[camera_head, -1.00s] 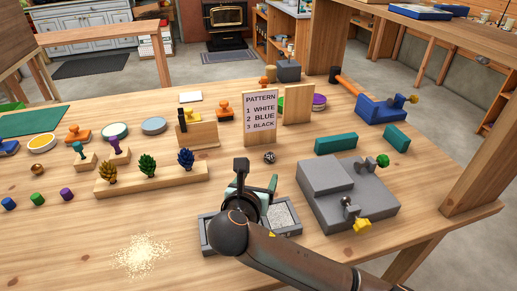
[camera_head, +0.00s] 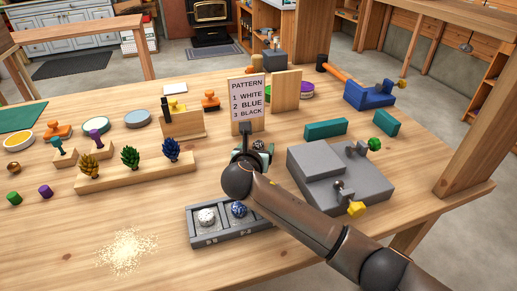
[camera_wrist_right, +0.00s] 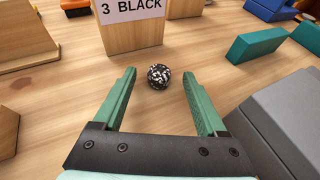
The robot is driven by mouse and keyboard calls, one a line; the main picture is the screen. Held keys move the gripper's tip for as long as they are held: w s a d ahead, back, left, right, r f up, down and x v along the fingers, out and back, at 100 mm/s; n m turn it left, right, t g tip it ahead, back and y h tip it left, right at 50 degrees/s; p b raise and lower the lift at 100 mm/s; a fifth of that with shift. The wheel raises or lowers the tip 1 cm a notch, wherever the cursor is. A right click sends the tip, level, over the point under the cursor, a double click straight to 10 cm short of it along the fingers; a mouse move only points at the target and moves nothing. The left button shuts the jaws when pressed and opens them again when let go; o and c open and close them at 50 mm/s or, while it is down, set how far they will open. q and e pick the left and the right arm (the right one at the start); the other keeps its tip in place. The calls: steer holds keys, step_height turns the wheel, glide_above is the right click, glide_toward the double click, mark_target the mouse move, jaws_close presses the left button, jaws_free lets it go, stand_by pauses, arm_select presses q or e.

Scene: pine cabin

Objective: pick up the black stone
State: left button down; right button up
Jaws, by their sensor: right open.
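The black stone (camera_wrist_right: 159,76), dark with white speckles, lies on the wooden table just in front of the pattern sign. In the head view the stone (camera_head: 258,145) is partly hidden behind my right gripper (camera_head: 246,145). In the right wrist view my right gripper (camera_wrist_right: 160,98) is open, its green fingers to either side and a little short of the stone, with nothing between them. The pattern sign (camera_head: 246,101) reads white, blue, black. A grey tray (camera_head: 232,232) holds a white stone (camera_head: 207,217) and a blue stone (camera_head: 239,209). My left gripper is not in view.
A grey stepped block (camera_head: 335,175) with a yellow knob stands right of my right arm. Teal blocks (camera_head: 326,128) lie behind it. A wooden rack (camera_head: 135,175) with coloured pinecones stands left. Pale grains (camera_head: 128,250) lie at the front left.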

steer(key=shift+w+f, duration=0.2)
steer(key=shift+w, duration=0.35)
steer(key=shift+c, duration=0.2)
jaws_close()
